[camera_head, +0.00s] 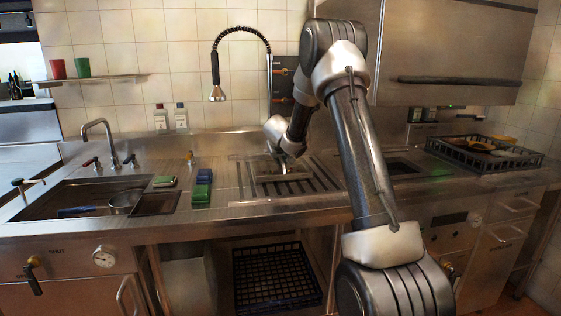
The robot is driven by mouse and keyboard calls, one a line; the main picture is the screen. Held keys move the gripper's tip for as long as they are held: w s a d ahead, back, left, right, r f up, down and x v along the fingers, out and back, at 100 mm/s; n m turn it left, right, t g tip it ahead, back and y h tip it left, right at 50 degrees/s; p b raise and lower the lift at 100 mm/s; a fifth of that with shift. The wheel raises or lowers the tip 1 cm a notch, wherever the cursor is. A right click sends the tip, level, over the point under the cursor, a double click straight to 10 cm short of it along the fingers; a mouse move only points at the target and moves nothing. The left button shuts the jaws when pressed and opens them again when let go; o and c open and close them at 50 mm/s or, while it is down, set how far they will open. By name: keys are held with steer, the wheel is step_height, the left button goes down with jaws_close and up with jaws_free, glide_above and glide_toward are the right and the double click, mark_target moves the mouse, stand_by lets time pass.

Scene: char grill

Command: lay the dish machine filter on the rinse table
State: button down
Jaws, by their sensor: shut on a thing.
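My gripper (282,168) is low over the slatted part of the steel rinse table (230,211), right of the green and blue sponges. It is shut on the dish machine filter (290,185), a flat, grey, metal-looking piece that is hard to tell from the slats below it. My wrist and the small scale hide much of the grip. I cannot tell whether the filter touches the table or hangs just above it.
A spray hose (217,92) hangs behind the table. Sponges (202,188) lie left of my gripper, and a sink (75,198) is further left. The raised hood (450,50) is at the right, with a dark crate (480,160) below it.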

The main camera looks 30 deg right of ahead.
steer(key=shift+f, duration=0.3)
steer(key=c, duration=1.5)
jaws_free()
steer(key=shift+f, duration=0.1)
